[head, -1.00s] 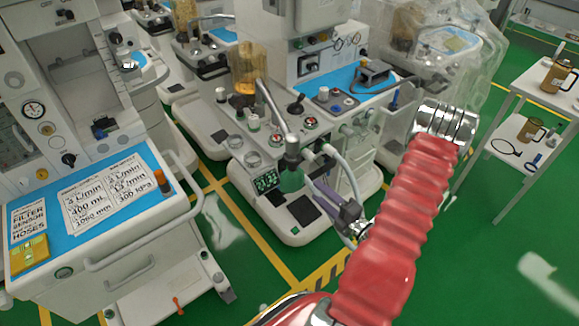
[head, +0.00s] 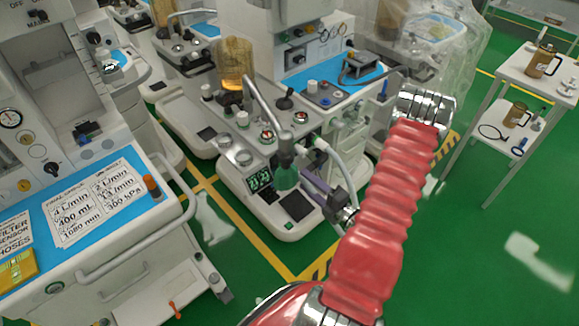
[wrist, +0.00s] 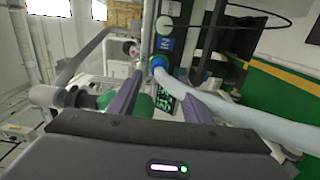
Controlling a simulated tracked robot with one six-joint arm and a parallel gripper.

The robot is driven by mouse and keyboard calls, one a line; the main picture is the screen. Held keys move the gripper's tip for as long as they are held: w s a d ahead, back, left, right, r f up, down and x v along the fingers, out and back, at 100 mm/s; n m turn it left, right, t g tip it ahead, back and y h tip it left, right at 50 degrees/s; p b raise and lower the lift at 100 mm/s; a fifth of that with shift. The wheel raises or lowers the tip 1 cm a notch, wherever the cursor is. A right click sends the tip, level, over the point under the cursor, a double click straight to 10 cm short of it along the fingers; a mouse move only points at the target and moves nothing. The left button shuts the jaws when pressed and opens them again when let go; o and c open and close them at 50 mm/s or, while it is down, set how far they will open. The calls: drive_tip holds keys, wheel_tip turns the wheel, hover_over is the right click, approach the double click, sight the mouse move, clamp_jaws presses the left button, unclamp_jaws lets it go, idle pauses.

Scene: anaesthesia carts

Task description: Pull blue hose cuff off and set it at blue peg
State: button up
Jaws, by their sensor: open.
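The blue hose cuff (wrist: 157,64) shows in the wrist view at the end of a pale grey hose (wrist: 235,118), against the machine's front. The hose curves away to the right; it also shows in the head view (head: 350,160). My gripper (wrist: 163,84) is open. Its two purple fingers point toward the cuff, one on each side of it in the picture, with no visible contact. In the head view my gripper (head: 312,182) is beside the green bulb (head: 286,178), which partly hides the machine behind. I cannot pick out the blue peg for certain.
The anaesthesia machine (head: 270,205) with a small display stands in front of me. A cart (head: 130,250) with printed sheets is at left. A white rack (head: 495,95) with brown jugs is at right. Green floor is open at lower right.

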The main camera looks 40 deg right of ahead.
drive_tip(key=shift+w+a, duration=0.1)
drive_tip(key=shift+w, duration=3.95)
drive_tip(key=shift+c, duration=0.4)
clamp_jaws()
drive_tip(key=shift+s, duration=0.15)
drive_tip(key=shift+s, duration=0.4)
drive_tip(key=shift+s, duration=0.3)
drive_tip(key=shift+s, duration=0.35)
drive_tip(key=shift+s, duration=0.35)
drive_tip(key=shift+s, duration=0.35)
